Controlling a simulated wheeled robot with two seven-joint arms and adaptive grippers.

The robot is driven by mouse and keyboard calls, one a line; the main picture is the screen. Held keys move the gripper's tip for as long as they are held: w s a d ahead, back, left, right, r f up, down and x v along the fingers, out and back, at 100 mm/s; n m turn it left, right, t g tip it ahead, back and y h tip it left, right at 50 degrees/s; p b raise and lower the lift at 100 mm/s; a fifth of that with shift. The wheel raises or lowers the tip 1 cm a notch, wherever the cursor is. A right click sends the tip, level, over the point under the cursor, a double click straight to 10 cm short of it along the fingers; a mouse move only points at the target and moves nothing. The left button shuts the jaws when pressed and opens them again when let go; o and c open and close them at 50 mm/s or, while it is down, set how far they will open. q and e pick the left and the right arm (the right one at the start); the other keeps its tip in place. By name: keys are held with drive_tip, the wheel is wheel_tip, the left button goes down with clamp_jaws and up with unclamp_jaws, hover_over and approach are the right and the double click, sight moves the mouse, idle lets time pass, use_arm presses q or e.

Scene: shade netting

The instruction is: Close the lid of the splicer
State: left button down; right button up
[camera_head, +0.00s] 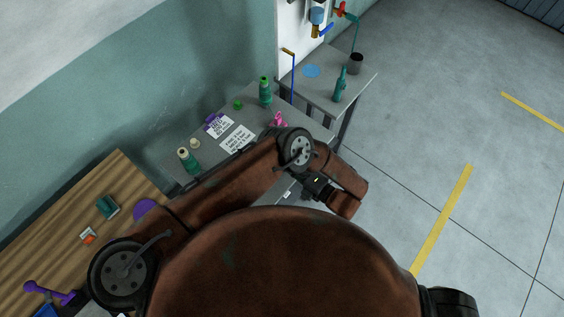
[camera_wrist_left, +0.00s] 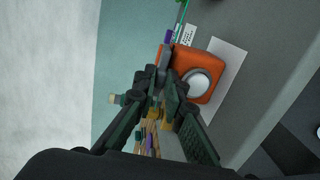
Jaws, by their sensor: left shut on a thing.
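An orange, box-like thing (camera_wrist_left: 207,68) with a round pale dome (camera_wrist_left: 200,80) on it lies just beyond my left gripper in the left wrist view; it looks like the splicer. My left gripper (camera_wrist_left: 165,82) has its dark fingers closed together at the splicer's left edge. They meet at a small grey upright part (camera_wrist_left: 166,56) there, and the fingers hide the contact. I cannot tell how far the lid stands open. In the head view my brown arm covers the splicer and the left gripper. My right gripper is not in view.
The grey table (camera_head: 215,160) holds a green-capped bottle (camera_head: 265,92), a cream-capped bottle (camera_head: 187,160), printed cards (camera_head: 237,138) and a pink object (camera_head: 279,119). A wooden bench (camera_head: 60,225) stands at left, a second grey table (camera_head: 355,88) behind. The floor at right is clear.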

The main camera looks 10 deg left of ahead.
use_arm(q)
drive_tip(key=shift+s+d+f+t+y+b, duration=0.1)
drive_tip(key=shift+f+t+y+b, duration=0.5)
drive_tip(key=shift+b, duration=0.55)
drive_tip(key=c, duration=2)
unclamp_jaws()
drive_tip(key=shift+r, duration=0.1)
